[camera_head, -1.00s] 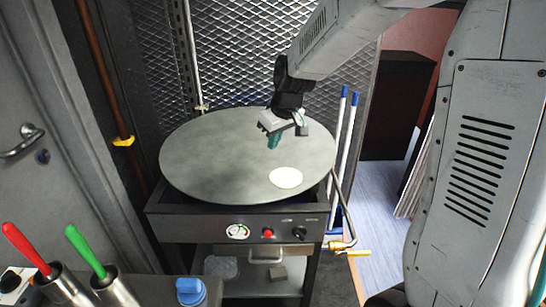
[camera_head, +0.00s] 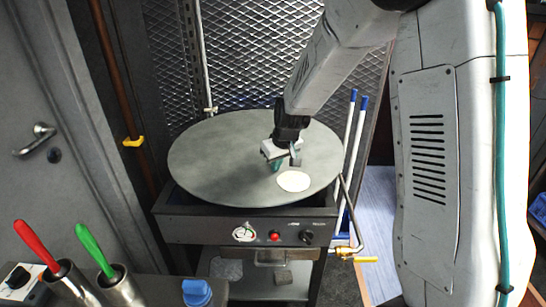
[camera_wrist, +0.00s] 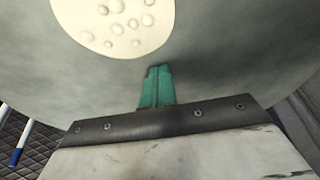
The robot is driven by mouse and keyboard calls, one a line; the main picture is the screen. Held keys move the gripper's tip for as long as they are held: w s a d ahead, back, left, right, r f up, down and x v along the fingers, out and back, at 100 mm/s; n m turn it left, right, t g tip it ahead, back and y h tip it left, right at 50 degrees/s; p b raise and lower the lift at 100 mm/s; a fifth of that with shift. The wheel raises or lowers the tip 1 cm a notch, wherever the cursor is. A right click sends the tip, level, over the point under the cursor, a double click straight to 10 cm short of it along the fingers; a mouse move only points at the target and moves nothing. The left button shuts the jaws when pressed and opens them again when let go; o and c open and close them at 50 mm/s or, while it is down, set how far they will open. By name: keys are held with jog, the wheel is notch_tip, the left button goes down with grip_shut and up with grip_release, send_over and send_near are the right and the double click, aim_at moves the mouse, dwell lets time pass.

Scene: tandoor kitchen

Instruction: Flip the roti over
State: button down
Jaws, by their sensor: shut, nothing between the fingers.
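The roti (camera_head: 293,181) is a pale, round flatbread lying flat on the front right part of the round grey griddle (camera_head: 215,165). In the wrist view the roti (camera_wrist: 115,22) shows several raised bubbles on its upper face and is cut off by the top edge. My gripper (camera_head: 276,167) is just behind and left of the roti, low over the griddle. Its green fingers (camera_wrist: 156,84) are together and empty, pointing toward the roti's edge with a small gap in the picture. I cannot tell whether the fingertips touch the griddle.
The griddle stands on a dark base with a gauge, red button (camera_head: 275,236) and knob. A metal mesh wall (camera_head: 260,60) is behind, and blue-capped poles (camera_head: 355,150) stand at right. Red- and green-handled tools (camera_head: 37,245) are in metal holders at front left, near a blue-capped item (camera_head: 196,291).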

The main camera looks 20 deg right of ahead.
aim_at(286, 181)
jog(key=shift+s+d, duration=0.1)
jog(key=shift+s, duration=0.45)
jog(key=s, duration=0.3)
jog(key=s+d, duration=0.1)
jog(key=s, duration=0.1)
jog(key=shift+s, duration=0.2)
jog(key=shift+w, duration=0.15)
